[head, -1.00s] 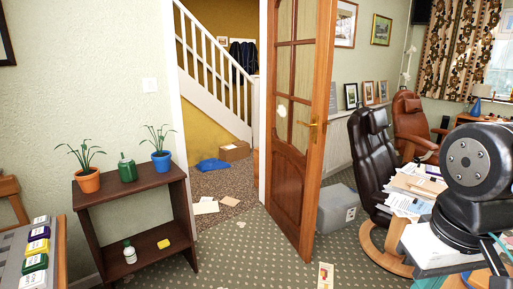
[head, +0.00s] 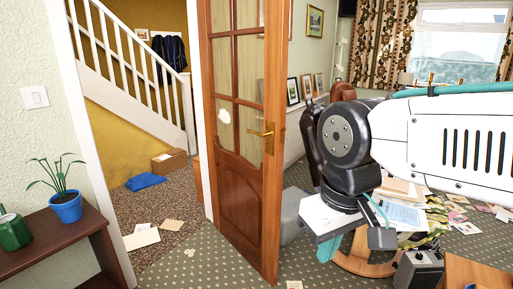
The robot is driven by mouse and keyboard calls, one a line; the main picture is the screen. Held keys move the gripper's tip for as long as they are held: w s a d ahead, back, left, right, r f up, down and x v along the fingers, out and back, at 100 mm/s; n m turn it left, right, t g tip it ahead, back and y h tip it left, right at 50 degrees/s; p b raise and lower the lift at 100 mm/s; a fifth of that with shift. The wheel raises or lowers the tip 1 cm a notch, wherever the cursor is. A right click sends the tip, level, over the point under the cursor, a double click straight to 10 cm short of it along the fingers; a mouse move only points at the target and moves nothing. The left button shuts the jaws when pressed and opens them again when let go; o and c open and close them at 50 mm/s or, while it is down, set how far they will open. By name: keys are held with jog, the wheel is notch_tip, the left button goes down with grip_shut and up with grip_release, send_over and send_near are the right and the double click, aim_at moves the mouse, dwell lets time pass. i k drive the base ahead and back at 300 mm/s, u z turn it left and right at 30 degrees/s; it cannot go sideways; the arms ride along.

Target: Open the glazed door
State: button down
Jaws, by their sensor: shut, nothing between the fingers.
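The glazed door (head: 240,190) is brown wood with a solid lower panel and several glass panes above. It stands ajar, swung out from the white door frame towards me, with its free edge on the right. A brass lever handle (head: 262,133) sits near that free edge. The doorway to its left is open onto a hall with stairs. Part of my arm (head: 430,145) crosses the right side of the head view, well apart from the door.
A dark shelf unit (head: 75,240) with a blue plant pot (head: 66,207) stands at the left. Papers (head: 142,238) and a cardboard box (head: 169,160) lie in the hall. A dark chair (head: 309,140) stands behind my arm.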

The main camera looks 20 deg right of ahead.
aim_at(246, 198)
jog(key=i, duration=1.4)
jog(key=z, duration=1.35)
